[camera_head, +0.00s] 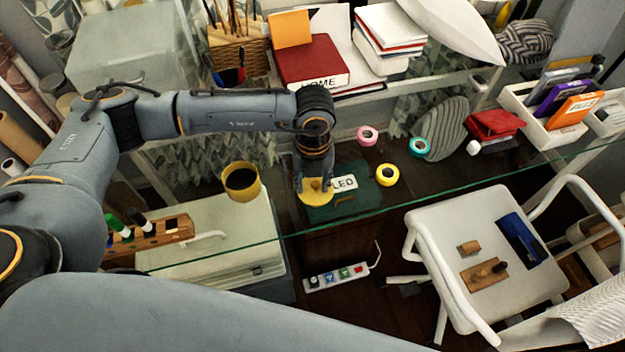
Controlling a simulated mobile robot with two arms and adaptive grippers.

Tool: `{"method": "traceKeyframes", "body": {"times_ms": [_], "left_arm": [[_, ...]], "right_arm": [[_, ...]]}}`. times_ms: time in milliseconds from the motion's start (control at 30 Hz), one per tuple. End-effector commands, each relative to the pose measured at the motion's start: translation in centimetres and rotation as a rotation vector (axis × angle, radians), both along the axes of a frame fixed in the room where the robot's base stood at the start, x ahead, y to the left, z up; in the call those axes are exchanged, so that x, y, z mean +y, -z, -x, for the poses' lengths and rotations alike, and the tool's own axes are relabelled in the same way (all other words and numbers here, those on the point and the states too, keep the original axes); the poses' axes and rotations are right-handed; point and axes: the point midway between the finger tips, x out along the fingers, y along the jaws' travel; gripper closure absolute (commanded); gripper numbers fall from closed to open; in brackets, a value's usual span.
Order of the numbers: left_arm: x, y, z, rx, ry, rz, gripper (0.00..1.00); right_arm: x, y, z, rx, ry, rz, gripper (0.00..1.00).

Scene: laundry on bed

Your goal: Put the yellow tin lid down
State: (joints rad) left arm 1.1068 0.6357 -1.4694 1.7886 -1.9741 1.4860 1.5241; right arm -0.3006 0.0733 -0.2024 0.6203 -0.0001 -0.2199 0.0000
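The yellow tin lid (316,198) is a flat round disc with a small knob on top. It is at my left gripper (314,187), which points down with a fingertip at each side of the lid and appears shut on it. The lid is over the dark green nameplate area of the glass desk; whether it touches the surface cannot be told. The yellow tin (241,187) stands open to the left, its dark inside showing. My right gripper is not in view.
Pink (368,135), teal (419,148) and yellow (387,175) tape rolls lie right of the gripper. A red book (312,62) and pencil basket (238,48) stand behind. A wooden rack (150,236) is at left.

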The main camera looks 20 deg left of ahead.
Motion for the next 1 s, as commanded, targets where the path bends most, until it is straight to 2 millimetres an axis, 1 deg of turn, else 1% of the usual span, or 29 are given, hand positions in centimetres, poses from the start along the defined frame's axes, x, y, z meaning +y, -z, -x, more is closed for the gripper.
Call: {"method": "traceKeyframes", "body": {"times_ms": [133, 200, 267, 367, 600, 700, 833, 1000], "left_arm": [[0.0, -0.1, 0.0, 0.0, 0.0, 0.0, 0.59], [0.0, -0.5, 0.0, 0.0, 0.0, 0.0, 0.59], [0.0, -0.9, -0.1, -0.002, 0.0, 0.002, 0.59], [-0.1, -2.6, -0.1, -0.005, 0.001, 0.002, 0.59], [-0.1, -7.9, -0.1, -0.006, 0.001, 0.002, 0.59], [-0.1, -9.7, -0.1, -0.004, 0.001, 0.003, 0.59], [-0.1, -11.4, -0.1, -0.003, 0.0, 0.001, 0.59], [-0.1, -12.3, 0.0, 0.0, 0.001, 0.001, 0.59]], "right_arm": [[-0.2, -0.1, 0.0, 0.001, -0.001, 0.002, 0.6], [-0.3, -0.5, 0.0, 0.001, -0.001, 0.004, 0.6], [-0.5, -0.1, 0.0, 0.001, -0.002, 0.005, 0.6], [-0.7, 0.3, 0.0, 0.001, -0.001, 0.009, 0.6], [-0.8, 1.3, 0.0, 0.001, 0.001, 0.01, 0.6], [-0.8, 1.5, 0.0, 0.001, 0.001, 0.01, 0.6], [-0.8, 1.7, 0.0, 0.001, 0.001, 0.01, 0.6], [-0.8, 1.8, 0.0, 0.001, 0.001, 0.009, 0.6]]}}
